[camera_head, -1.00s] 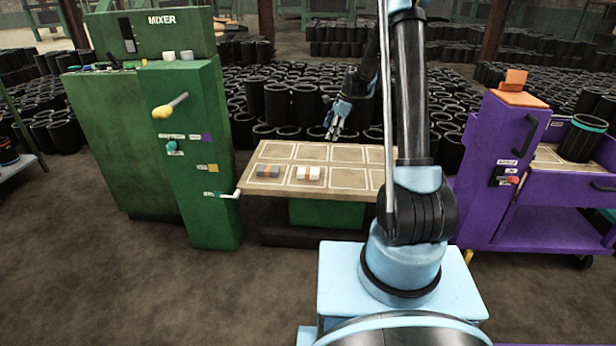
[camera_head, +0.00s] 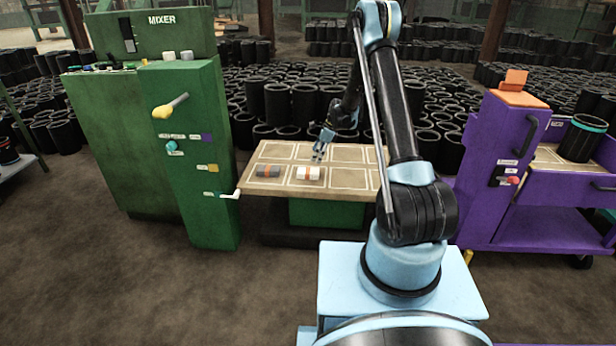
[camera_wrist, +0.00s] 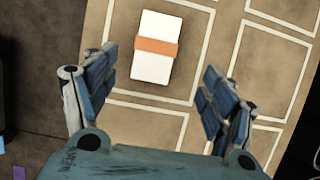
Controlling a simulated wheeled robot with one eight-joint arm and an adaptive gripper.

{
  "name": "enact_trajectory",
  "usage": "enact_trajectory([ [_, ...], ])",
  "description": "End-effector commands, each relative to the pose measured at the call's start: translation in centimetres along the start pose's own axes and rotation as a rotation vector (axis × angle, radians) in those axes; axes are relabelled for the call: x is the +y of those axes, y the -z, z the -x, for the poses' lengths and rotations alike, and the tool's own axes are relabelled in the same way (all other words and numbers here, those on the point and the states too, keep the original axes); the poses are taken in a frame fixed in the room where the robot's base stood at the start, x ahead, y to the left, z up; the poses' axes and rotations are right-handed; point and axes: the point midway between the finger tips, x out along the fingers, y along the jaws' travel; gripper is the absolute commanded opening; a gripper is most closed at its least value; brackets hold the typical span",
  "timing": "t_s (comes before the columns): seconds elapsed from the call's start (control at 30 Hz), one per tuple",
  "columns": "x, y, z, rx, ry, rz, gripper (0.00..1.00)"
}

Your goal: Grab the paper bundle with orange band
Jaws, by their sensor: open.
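The white paper bundle (camera_head: 308,173) with an orange band lies flat in a marked square of the tan table (camera_head: 346,196). In the wrist view the white bundle (camera_wrist: 156,50) lies lengthwise, slightly tilted, with its band across the middle. My gripper (camera_head: 319,156) is above the table, just behind and right of the bundle in the head view. In the wrist view my gripper (camera_wrist: 160,85) has its two blue fingers spread wide and nothing between them. The bundle shows beyond the fingertips, apart from both.
A grey block (camera_head: 268,172) with an orange band lies in the square to the left. The green mixer cabinet (camera_head: 205,150) stands at the table's left, a purple cart (camera_head: 497,180) at the right. Black rubber sleeves (camera_head: 290,104) crowd the floor behind. The other marked squares are empty.

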Motion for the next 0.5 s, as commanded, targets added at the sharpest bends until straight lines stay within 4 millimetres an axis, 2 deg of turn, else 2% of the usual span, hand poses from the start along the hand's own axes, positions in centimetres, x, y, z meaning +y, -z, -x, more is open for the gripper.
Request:
enact_trajectory([
  [0.03,0.0,0.0,-0.9,0.0,0.0,0.001,0.78],
  [0.2,0.0,0.0,-3.1,0.0,0.0,0.0,0.78],
  [0.5,0.1,0.0,-4.5,0.0,-0.001,0.0,0.78],
])
